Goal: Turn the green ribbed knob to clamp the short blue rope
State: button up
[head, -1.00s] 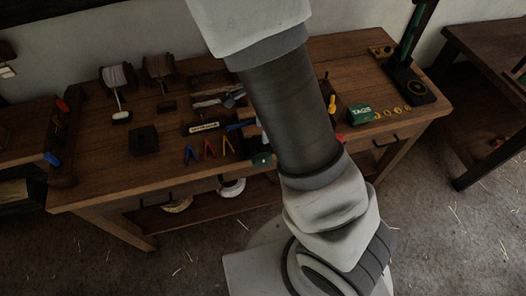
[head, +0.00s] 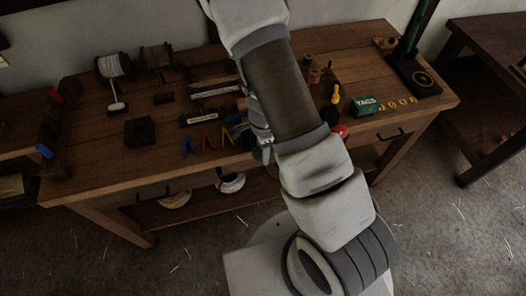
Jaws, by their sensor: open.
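The green knob (head: 264,154) shows as a small dark green patch at the front edge of the workbench, mostly covered by my gripper. Its ribs are too small to make out. My gripper (head: 262,136) is partly hidden behind my arm; it is open and points down at the knob. I cannot tell whether its fingers touch the knob or stand around it. A short blue piece (head: 238,131), perhaps the blue rope, lies just left of my gripper. Its right end is hidden.
The workbench (head: 100,178) holds spools (head: 115,67), a dark block (head: 138,132), coloured clips (head: 208,140), a green TAGS box (head: 365,104) and a red ball-like thing (head: 341,131) right of my arm. A dark stand (head: 412,75) rises at the back right.

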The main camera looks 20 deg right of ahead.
jog(key=shift+f, duration=0.1)
grip_shut()
dwell(0.3)
jog(key=shift+f+b, duration=0.15)
jog(key=shift+b, duration=0.4)
jog(key=y+b, duration=0.2)
jog(key=b, duration=0.1)
jog(key=shift+d+f, duration=0.15)
jog(key=shift+f, duration=0.05)
jog(key=y+b, duration=0.3)
jog(key=b, duration=0.2)
jog(key=shift+w+d+b, duration=0.1)
jog(key=shift+d+b, duration=0.05)
jog(key=shift+b, duration=0.15)
jog(key=y+b, duration=0.4)
jog(key=shift+y, duration=0.4)
jog(key=shift+r+y+b, duration=0.1)
jog(key=shift+y+b, duration=1)
jog(key=shift+y, duration=0.9)
